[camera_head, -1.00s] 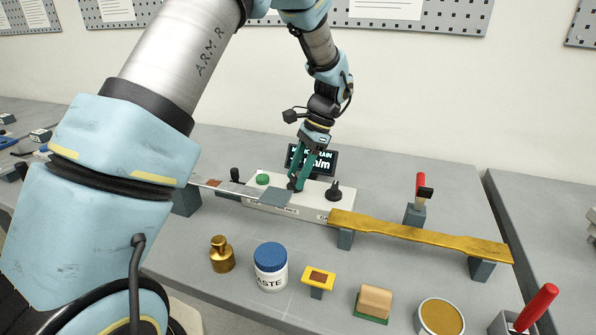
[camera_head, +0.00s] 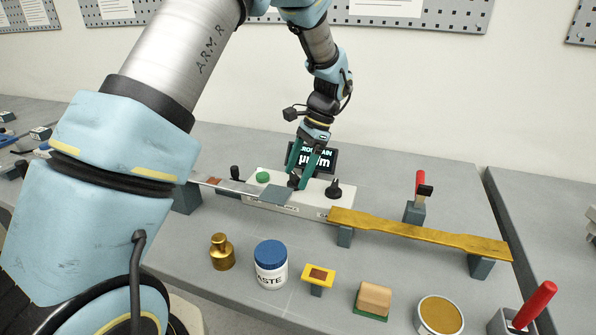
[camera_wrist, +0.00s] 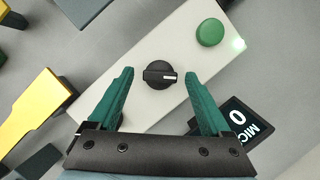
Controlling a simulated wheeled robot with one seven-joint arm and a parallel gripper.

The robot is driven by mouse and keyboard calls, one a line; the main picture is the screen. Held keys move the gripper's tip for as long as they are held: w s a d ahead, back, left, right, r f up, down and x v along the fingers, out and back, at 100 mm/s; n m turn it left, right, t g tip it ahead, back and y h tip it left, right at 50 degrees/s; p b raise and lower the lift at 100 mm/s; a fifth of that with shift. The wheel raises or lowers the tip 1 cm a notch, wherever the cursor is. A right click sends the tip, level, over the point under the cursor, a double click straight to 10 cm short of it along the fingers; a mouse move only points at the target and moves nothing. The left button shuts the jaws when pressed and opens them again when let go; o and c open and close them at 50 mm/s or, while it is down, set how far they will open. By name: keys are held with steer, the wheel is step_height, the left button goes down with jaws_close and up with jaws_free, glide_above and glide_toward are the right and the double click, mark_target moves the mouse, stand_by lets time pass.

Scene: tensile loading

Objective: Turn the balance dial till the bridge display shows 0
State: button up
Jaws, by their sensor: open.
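The balance dial is a black round knob with a white pointer line (camera_wrist: 159,75) on a pale instrument box (camera_wrist: 112,102). My gripper (camera_head: 296,180) is over this dial. In the wrist view its green fingers stand open on both sides of the dial, with visible gaps. The pointer line points right in that view. The bridge display (camera_wrist: 237,120) is a dark screen, tilted in the wrist view, where a large 0 shows beside part of its heading.
A green button (camera_head: 262,177) and a second black knob (camera_head: 334,189) flank the dial on the box. A yellow specimen bar (camera_head: 420,234) lies to the right on supports. A brass weight (camera_head: 222,252) and blue-lidded jar (camera_head: 271,265) stand in front.

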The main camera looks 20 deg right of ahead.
steer(key=b+v, duration=0.2)
steer(key=v, duration=0.8)
steer(key=shift+d+r, duration=0.2)
steer(key=shift+r, duration=0.15)
steer(key=s+a+f+n+t+h, duration=0.15)
steer(key=a+n, duration=0.45)
steer(key=a, duration=0.8)
steer(key=a+f+n+h, duration=0.3)
steer(key=a+n, duration=0.3)
steer(key=a, duration=0.8)
steer(key=s+a+f+n, duration=0.2)
steer(key=s+a+n, duration=0.1)
steer(key=s+a, duration=0.3)
steer(key=shift+s+n, duration=0.25)
steer(key=shift+n, duration=0.15)
